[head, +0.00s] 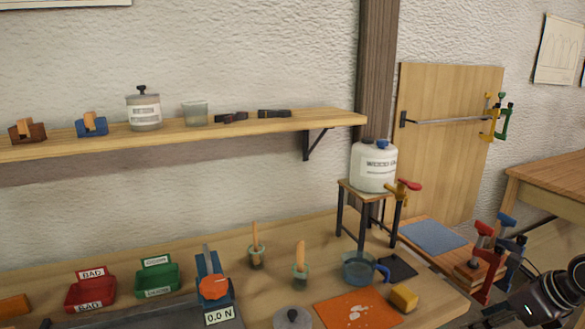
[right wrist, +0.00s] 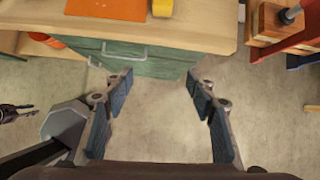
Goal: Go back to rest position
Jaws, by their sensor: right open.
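My right gripper (right wrist: 160,82) shows in the right wrist view, open and with nothing between its fingers. It hangs over the bare concrete floor (right wrist: 160,130), in front of the workbench's green drawer front (right wrist: 150,60). In the head view a dark part of my right arm shows at the bottom right corner, beside the workbench's right end.
The workbench (head: 325,225) carries a red bin (head: 91,292), a green bin (head: 158,279), an orange mat (head: 358,310), a yellow block (head: 404,298) and a glue jug (head: 374,168) on a stand. Clamps (head: 484,250) stand right of it, near my right arm.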

